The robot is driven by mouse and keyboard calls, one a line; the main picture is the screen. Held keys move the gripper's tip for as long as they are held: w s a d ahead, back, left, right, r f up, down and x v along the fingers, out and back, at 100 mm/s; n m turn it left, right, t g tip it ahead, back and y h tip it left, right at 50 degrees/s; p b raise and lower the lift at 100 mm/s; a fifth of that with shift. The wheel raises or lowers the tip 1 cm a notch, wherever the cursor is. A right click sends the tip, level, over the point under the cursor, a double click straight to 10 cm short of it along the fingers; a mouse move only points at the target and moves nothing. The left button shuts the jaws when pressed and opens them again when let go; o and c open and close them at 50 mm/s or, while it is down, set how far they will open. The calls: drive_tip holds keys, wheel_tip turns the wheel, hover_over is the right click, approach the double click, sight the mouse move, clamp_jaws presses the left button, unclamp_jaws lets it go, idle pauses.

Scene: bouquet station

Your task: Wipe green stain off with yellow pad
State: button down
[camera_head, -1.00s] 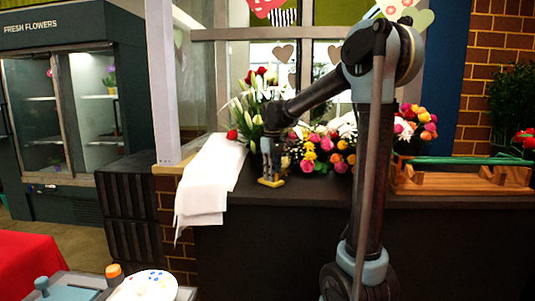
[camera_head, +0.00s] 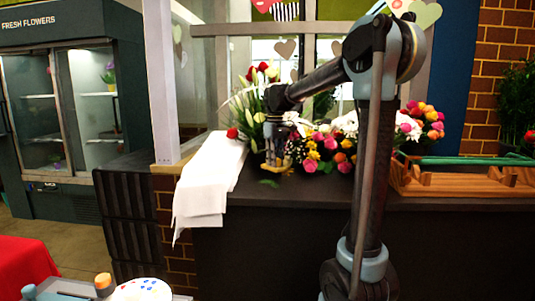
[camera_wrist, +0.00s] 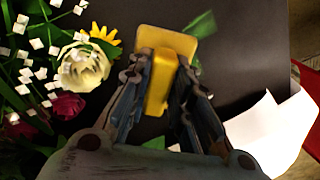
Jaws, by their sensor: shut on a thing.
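The yellow pad (camera_head: 279,169) has a flat plate and an upright grip block. In the wrist view the pad (camera_wrist: 168,42) is between the fingers of my gripper (camera_wrist: 159,95), which is shut on its block. In the head view my gripper (camera_head: 278,158) is above the dark counter near its flowers. The green stain (camera_head: 268,182) is a small patch on the counter, just below and left of the pad. I cannot tell whether the pad touches the counter. A green patch below the fingers in the wrist view may be stain or leaf.
A white cloth (camera_head: 212,180) hangs over the counter's left end. Bouquets (camera_head: 330,148) stand behind and right of my gripper, and red and white flowers (camera_head: 255,100) rise behind it. A wooden rack (camera_head: 460,178) is at the right. The front of the dark counter (camera_head: 320,190) is clear.

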drive_tip(key=shift+s+r, duration=0.1)
drive_tip(key=shift+r, duration=1.6)
